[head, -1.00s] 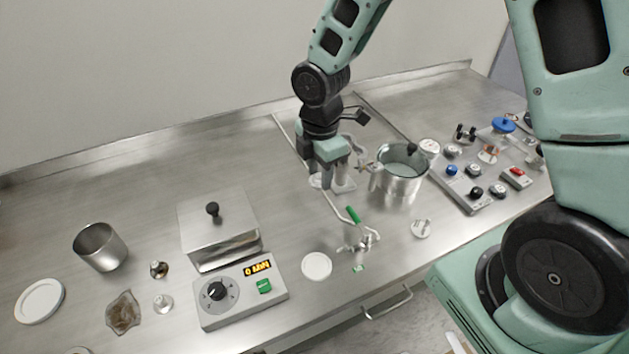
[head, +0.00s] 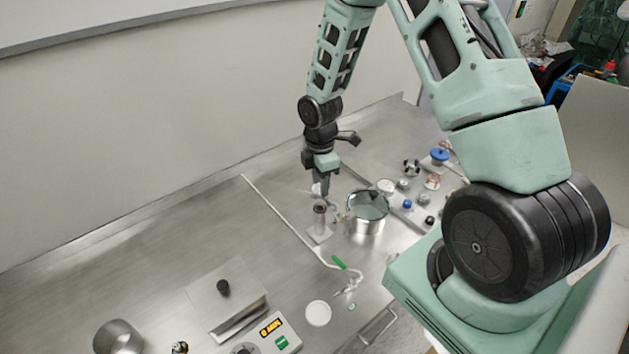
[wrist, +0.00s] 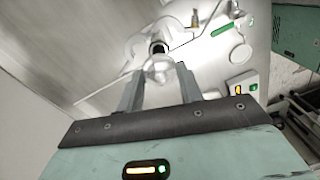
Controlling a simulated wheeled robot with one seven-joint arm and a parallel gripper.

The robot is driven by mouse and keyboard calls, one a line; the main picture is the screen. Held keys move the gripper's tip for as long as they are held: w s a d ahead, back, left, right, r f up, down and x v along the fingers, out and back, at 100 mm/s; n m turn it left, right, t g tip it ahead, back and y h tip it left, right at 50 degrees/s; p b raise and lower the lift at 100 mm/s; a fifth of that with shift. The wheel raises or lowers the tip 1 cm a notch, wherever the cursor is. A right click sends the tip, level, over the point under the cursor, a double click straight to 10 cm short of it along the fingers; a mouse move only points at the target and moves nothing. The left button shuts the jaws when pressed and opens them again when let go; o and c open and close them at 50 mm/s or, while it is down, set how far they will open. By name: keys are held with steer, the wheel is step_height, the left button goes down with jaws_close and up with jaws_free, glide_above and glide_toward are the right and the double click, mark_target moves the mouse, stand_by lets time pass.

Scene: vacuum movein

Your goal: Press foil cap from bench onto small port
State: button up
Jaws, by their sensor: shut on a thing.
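My gripper (head: 322,190) is shut on a small shiny cap, which looks like the foil cap (wrist: 160,70) between the fingertips in the wrist view. In the head view the gripper points down, just above an upright metal tube (head: 320,216) on a square plate (head: 319,237). A dark round opening (wrist: 158,47) shows just past the cap in the wrist view; it may be the small port. The fingers and cap hide part of it. I cannot tell whether cap and opening touch.
A white disc (head: 318,313), a lidded metal box (head: 226,298) and a metal cup (head: 118,338) are nearer. The bench's left side is bare.

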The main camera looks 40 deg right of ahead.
steer(key=b, duration=0.5)
glide_above(320, 210)
steer(key=shift+f, duration=3.05)
steer(key=shift+f, duration=0.6)
steer(key=o, duration=1.3)
steer(key=shift+r, duration=0.1)
step_height(320, 210, up, 17)
steer(key=b, duration=0.3)
steer(key=shift+w+r, duration=0.2)
steer(key=shift+w, duration=0.2)
